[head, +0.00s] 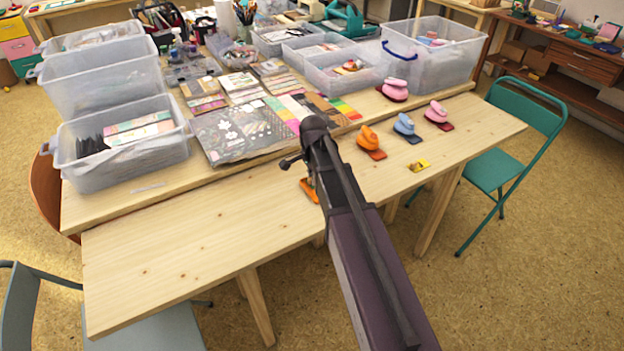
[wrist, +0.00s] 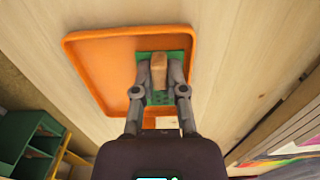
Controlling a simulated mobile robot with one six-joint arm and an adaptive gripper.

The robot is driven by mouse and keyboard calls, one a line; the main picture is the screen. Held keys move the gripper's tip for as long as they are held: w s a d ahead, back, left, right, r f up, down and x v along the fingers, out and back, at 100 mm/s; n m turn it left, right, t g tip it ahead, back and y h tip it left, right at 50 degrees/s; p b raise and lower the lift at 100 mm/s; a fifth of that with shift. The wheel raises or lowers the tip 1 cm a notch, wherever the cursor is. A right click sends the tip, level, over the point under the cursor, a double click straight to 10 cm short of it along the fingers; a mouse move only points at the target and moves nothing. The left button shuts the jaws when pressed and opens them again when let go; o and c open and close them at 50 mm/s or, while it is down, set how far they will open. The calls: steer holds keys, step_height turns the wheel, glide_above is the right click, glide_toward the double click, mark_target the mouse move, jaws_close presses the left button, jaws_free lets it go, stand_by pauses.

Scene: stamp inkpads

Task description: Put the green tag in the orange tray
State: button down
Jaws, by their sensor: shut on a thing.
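The orange tray (wrist: 95,60) lies on the wooden table and fills the upper middle of the wrist view. A corner of it shows in the head view (head: 309,190), beside my arm. The green tag (wrist: 160,98), with a tan block-like grip on top, is between the fingers of my gripper (wrist: 159,78), which is shut on it. The tag appears over the right part of the tray. I cannot tell whether it touches the tray floor. In the head view my arm hides the tag and the fingertips.
Orange (head: 369,140), blue (head: 405,127) and pink (head: 437,114) stamp-like items stand right of my arm on coloured pads. A small yellow piece (head: 419,165) lies nearby. Clear bins (head: 125,150) and papers (head: 235,133) fill the back. The table's front left is clear.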

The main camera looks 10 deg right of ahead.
steer(key=shift+f, duration=0.2)
steer(key=c, duration=1)
jaws_free()
steer(key=shift+o, duration=0.2)
steer(key=shift+r, duration=0.15)
step_height(320, 180, up, 12)
steer(key=p, duration=1.2)
steer(key=shift+s, duration=0.1)
